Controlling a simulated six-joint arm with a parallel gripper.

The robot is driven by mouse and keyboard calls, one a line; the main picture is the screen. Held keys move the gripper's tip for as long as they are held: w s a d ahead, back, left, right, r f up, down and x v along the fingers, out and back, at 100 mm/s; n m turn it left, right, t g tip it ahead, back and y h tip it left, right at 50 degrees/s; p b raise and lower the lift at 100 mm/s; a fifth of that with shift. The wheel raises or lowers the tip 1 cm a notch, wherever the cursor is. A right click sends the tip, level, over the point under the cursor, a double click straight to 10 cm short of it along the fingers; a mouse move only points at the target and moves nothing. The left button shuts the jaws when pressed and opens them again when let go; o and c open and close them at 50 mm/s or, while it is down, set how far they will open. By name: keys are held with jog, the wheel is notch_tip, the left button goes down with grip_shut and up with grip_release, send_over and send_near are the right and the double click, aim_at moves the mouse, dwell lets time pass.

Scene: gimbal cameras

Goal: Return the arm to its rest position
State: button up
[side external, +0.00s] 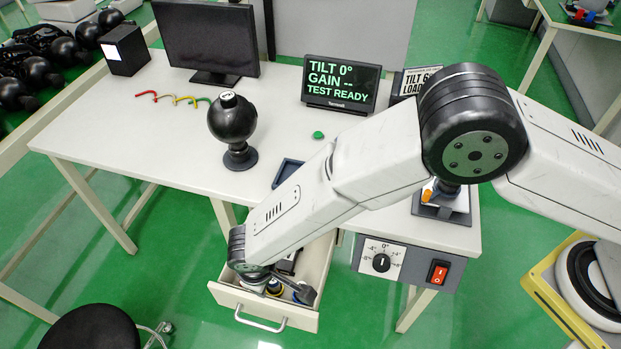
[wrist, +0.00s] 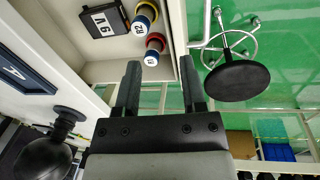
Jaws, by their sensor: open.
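My gripper (wrist: 160,78) is open in the wrist view, with two dark fingers apart and nothing between them. It is over the front part of the open drawer (side external: 278,320) in the side view, where my arm reaches down from the right and its wrist hides part of the drawer.
The white table (side external: 150,125) carries a monitor (side external: 208,38), a black ball on a stand (side external: 233,122), a display reading "TEST READY" (side external: 341,83) and colored hooks (side external: 165,97). A control box (side external: 407,262) hangs at the front. A stool (side external: 90,330) stands at lower left.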

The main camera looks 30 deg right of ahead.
jog(key=w+d+r+m+y, duration=0.1)
jog(key=w+d+r+m, duration=0.15)
jog(key=d+r, duration=0.65)
jog(key=w+d+r+m, duration=0.2)
jog(key=w+d+r, duration=0.15)
jog(key=d, duration=0.85)
jog(key=s+d+r+m, duration=0.1)
jog(key=s+d+r, duration=0.2)
jog(key=d, duration=0.6)
jog(key=s+d+r+m+t, duration=0.1)
jog(key=s+d+r, duration=0.3)
jog(key=s+d, duration=0.4)
jog(key=shift+s+d+m, duration=0.3)
jog(key=shift+d+m, duration=0.25)
jog(key=shift+m, duration=0.2)
